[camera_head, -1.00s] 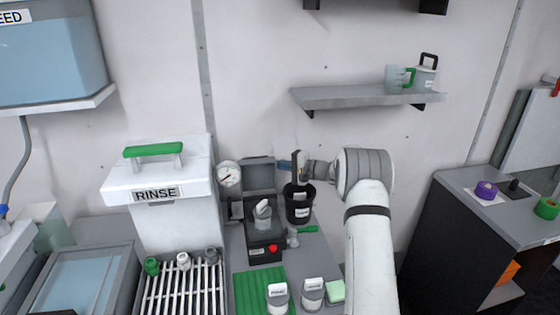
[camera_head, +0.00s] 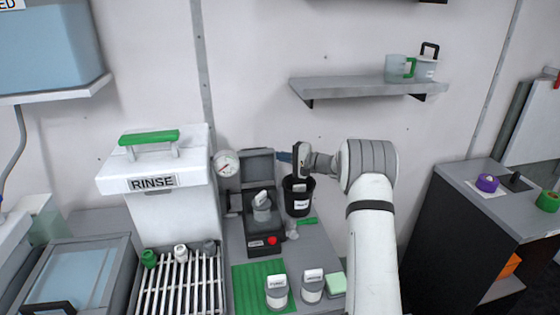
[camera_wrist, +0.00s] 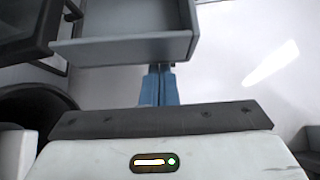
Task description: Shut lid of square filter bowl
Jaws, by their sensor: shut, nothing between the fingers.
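The square filter bowl (camera_head: 236,225) is the dark unit with a red button in the middle of the counter. Its grey square lid (camera_head: 258,165) stands open, raised upright at the back. In the wrist view the lid (camera_wrist: 120,52) is a grey tray-like panel across the top. My gripper (camera_head: 281,157) is at the lid's right side, its blue fingers pointing left toward it. In the wrist view the gripper (camera_wrist: 159,72) has its fingers together and empty, with tips at the lid's near edge. I cannot tell whether they touch it.
A black bucket (camera_head: 299,205) stands just below my gripper. A pressure gauge (camera_head: 226,164) is left of the lid. The white RINSE tank (camera_head: 165,220) stands further left. Two labelled jars (camera_head: 276,298) and a green sponge (camera_head: 336,285) are in front.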

